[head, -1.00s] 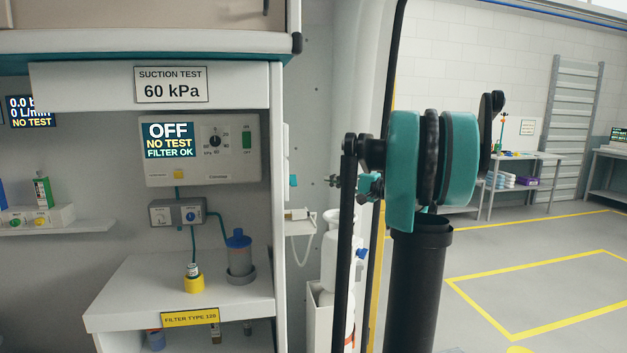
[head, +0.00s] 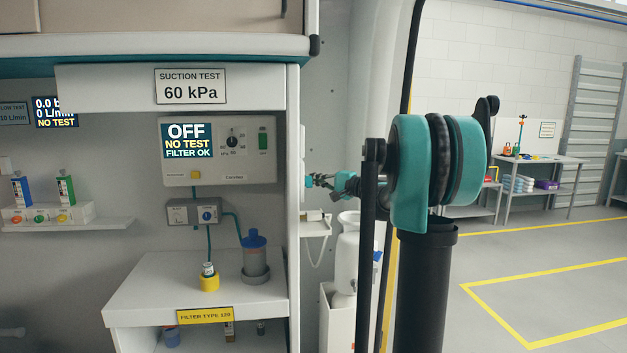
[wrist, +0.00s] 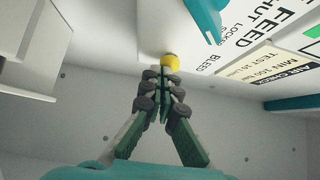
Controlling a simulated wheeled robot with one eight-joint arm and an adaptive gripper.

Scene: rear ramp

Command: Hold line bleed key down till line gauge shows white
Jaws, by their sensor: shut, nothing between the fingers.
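The yellow bleed key (wrist: 170,61) shows in the wrist view beside the printed word BLEED on a white panel (wrist: 150,32). My gripper (wrist: 164,72) is shut and empty, its fingertips right at the key and overlapping its lower edge. I cannot tell whether they touch it or whether it is pressed. In the head view my gripper (head: 312,181) is small, by the right side of the white cabinet (head: 294,250); the key is hidden there. I cannot make out the line gauge in either view.
A teal handle (wrist: 204,18) hangs near the key beside FEED and SHUT lettering. A white box (wrist: 38,50) is at the wrist view's left. Below my gripper in the head view are a small shelf (head: 316,226) and a white cylinder (head: 347,255).

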